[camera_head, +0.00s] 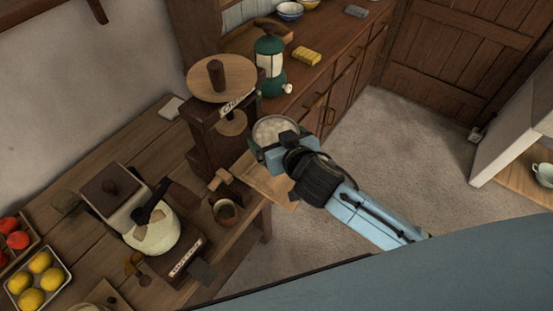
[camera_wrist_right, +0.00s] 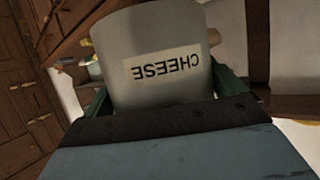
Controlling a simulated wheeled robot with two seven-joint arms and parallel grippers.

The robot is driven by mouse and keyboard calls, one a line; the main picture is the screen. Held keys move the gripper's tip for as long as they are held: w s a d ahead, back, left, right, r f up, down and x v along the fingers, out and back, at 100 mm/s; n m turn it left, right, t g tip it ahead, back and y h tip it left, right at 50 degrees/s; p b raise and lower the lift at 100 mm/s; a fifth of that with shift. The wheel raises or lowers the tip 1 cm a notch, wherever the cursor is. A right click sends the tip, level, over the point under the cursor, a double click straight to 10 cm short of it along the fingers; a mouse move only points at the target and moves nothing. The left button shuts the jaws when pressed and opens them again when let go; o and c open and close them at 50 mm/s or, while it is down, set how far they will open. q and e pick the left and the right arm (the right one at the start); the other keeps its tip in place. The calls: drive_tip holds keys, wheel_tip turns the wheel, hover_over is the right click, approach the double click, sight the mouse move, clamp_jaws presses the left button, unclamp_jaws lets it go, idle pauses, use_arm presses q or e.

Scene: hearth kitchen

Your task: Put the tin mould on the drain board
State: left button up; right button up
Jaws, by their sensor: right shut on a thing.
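The tin mould (camera_head: 273,120) is a round grey tin with a pale, lumpy filling inside its rim. In the right wrist view the mould (camera_wrist_right: 170,35) fills the upper middle and carries a label reading CHEESE, upside down there. My right gripper (camera_head: 272,143) is shut on it; its green fingers (camera_wrist_right: 165,95) lie on either side of the tin. A light wooden board (camera_head: 262,180), seemingly the drain board, lies at the table's right end below the gripper and is partly hidden by it. I cannot tell how high the mould is above it. My left gripper is not in view.
A tall wooden press (camera_head: 205,135) with a round top stands left of the mould. A small pot (camera_head: 225,212) and a wooden tool (camera_head: 219,178) are beside the board.

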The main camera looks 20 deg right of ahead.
drive_tip(key=shift+f+b, duration=0.5)
drive_tip(key=shift+f, duration=3.45)
drive_tip(key=shift+f, duration=0.15)
drive_tip(key=o, duration=1.1)
drive_tip(key=shift+f, duration=0.1)
drive_tip(key=shift+r, duration=0.3)
drive_tip(key=v, duration=1.2)
